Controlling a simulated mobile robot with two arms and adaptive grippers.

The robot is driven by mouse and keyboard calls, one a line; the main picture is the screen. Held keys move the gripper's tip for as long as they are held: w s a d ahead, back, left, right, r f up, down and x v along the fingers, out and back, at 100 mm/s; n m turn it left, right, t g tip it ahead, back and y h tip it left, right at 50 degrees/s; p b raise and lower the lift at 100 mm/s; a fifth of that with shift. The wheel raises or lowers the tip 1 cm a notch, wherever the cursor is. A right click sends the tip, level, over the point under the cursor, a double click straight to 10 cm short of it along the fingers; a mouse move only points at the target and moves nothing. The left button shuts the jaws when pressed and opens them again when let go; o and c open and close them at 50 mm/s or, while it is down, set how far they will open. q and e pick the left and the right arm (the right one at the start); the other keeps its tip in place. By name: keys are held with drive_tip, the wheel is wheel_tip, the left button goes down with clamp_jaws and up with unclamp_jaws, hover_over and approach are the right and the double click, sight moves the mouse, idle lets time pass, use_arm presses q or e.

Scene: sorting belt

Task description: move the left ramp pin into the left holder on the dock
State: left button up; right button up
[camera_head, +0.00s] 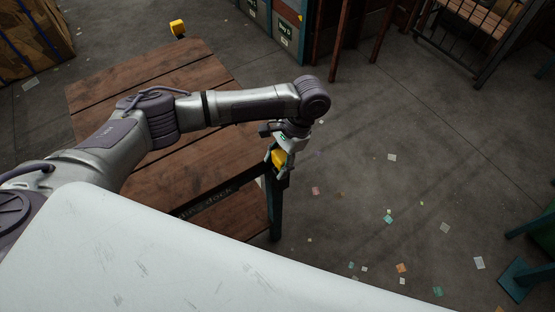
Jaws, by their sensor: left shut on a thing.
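My left arm reaches across a brown plank table. My left gripper (281,168) points down at the table's right edge. It is shut on a yellow piece (278,157), which appears to be the ramp pin; the fingers partly hide it. A dark strip with pale lettering that seems to read "dock" (216,194) runs along the table's near side, close to the gripper. A second yellow block (177,27) shows at the table's far edge; I cannot tell whether it is a pin or part of a holder. No holder is clearly visible. My right gripper is not in view.
The plank table (205,75) stands on a dark teal leg (275,210) below the gripper. Concrete floor with scattered paper scraps lies open to the right. Teal cabinets (283,30), brown posts and a black railing (460,45) stand at the back.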

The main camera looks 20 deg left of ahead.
use_arm(q)
drive_tip(key=shift+f, duration=0.4)
drive_tip(key=o, duration=1.5)
drive_tip(key=shift+c, duration=0.2)
drive_tip(key=v, duration=1.2)
drive_tip(key=shift+s, duration=0.1)
